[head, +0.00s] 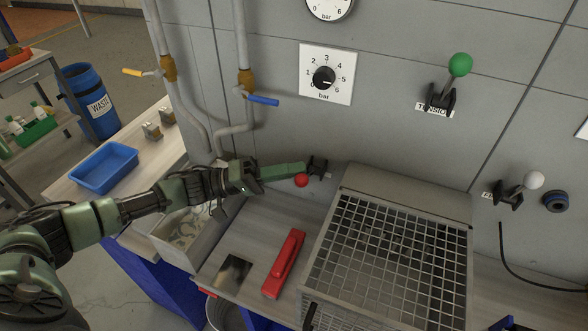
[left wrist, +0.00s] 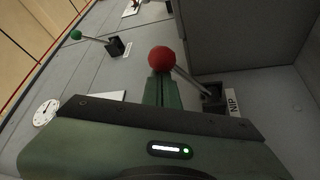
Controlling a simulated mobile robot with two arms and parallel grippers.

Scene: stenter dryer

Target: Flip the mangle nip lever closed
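The nip lever has a red ball knob (head: 301,180) on a short rod from a dark bracket (head: 317,166) low on the grey wall. In the head view the knob hangs down and left of the bracket. My left gripper (head: 303,168) reaches in from the left, with its green fingers just above the knob. In the left wrist view the fingers (left wrist: 162,92) look pressed together, with the red knob (left wrist: 162,60) at their tips and the NIP label (left wrist: 233,102) beside the bracket. I cannot tell whether they touch. My right gripper is not in view.
A wire-mesh guard box (head: 345,200) stands right of the lever. A red-handled tool (head: 284,263) lies on the bench below. A green-knobbed tension lever (head: 460,65) and a white-knobbed lever (head: 533,180) are on the wall. Pipes with a blue-handled valve (head: 262,100) run above my arm.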

